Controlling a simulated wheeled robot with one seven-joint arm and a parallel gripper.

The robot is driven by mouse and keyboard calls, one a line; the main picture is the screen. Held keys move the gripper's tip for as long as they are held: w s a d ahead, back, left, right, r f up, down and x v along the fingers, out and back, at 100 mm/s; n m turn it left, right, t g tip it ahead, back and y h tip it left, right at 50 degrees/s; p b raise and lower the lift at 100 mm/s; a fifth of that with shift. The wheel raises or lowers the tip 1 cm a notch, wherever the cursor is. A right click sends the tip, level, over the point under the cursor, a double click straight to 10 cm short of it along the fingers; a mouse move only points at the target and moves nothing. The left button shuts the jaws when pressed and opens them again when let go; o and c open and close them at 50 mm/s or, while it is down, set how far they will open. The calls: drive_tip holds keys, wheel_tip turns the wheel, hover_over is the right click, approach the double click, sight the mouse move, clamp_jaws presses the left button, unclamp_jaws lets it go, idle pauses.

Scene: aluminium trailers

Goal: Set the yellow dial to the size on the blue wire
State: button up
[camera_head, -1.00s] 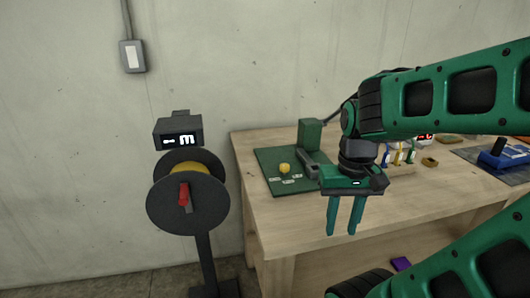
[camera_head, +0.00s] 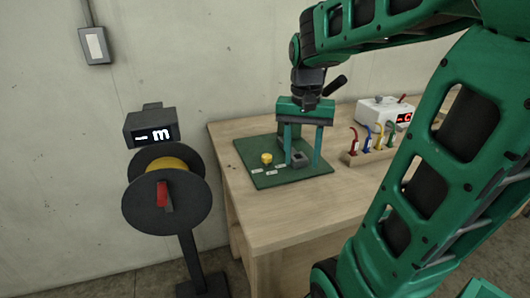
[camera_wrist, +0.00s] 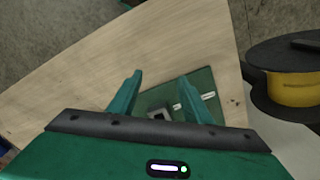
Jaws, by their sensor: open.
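The yellow dial (camera_head: 266,158) sits on a green board (camera_head: 262,180) at the left end of the workbench, with several small white labels in front of it. Its setting is too small to read. A blue wire (camera_head: 367,138) stands in a wooden rack with other coloured wires; any size marking on it is not legible. My gripper (camera_head: 302,166) is open and empty, pointing down over the right part of the board, to the right of the dial. In the wrist view my gripper's fingers (camera_wrist: 158,90) frame part of the board; the dial does not show there.
A grey block (camera_head: 299,159) sits on the board by my fingers. A white box (camera_head: 385,112) with a red display stands behind the wire rack (camera_head: 352,158). A spool stand (camera_head: 165,205) with a display is left of the bench. The front bench top is clear.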

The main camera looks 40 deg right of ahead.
sight(266, 156)
drive_tip(key=w+r+m, duration=0.3)
drive_tip(key=w+m, duration=0.1)
drive_tip(key=w, duration=1.2)
drive_tip(key=f, duration=1)
drive_tip(key=shift+d+f, duration=0.25)
drive_tip(key=shift+d, duration=0.05)
drive_tip(key=shift+s, duration=0.1)
drive_tip(key=c, duration=1.1)
